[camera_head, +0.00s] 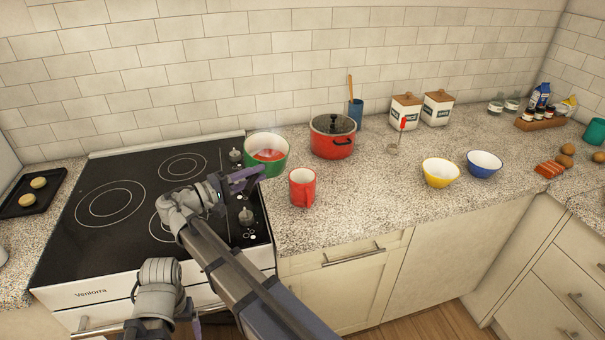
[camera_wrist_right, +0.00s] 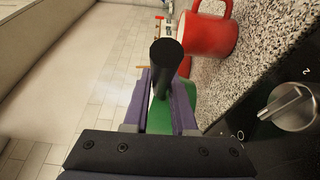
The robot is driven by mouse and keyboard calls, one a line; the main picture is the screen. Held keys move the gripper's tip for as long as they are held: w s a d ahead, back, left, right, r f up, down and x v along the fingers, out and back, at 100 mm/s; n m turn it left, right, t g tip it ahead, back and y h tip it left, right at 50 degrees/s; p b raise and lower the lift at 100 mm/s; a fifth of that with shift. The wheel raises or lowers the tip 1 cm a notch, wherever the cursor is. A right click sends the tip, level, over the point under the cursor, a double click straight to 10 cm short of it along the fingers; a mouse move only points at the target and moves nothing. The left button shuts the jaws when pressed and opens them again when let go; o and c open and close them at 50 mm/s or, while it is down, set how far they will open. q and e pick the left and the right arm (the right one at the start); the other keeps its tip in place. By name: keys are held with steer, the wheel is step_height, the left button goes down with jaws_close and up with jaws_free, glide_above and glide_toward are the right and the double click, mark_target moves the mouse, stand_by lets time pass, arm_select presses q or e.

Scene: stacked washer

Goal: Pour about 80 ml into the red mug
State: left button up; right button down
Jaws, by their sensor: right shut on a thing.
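The red mug (camera_head: 302,187) stands upright on the counter just right of the stove; it also shows at the top of the right wrist view (camera_wrist_right: 208,38). The green pot (camera_head: 280,166), white inside with something red in it, is behind and left of the mug. My right gripper (camera_head: 250,178) is shut on a black handle (camera_wrist_right: 168,60), which appears to be the pot's; green (camera_wrist_right: 158,115) shows between the fingers. I cannot tell whether the pot is lifted. My left arm shows at the bottom; a purple piece (camera_head: 196,326) there may be its gripper, mostly hidden.
A red lidded pot (camera_head: 333,142) stands behind the mug. A yellow bowl (camera_head: 439,172) and a blue bowl (camera_head: 484,164) sit further right. The black stove top (camera_head: 112,205) lies at left, with knobs (camera_head: 245,215) near my right gripper.

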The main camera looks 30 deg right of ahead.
mark_target(254, 182)
steer(key=s+m, duration=0.1)
steer(key=s+d+m+y+p, duration=0.1)
steer(key=s+m, duration=0.1)
steer(key=shift+r, duration=0.2)
steer(key=s+m+p, duration=0.1)
steer(key=r+m+p, duration=0.1)
steer(key=p, duration=0.1)
steer(key=shift+s+d+r+m+y, duration=0.15)
steer(key=shift+s+d+m+y, duration=0.15)
steer(key=shift+s+d+y, duration=0.1)
steer(key=shift+t, duration=0.4)
steer(key=shift+f+m, duration=0.55)
steer(key=shift+m, duration=0.15)
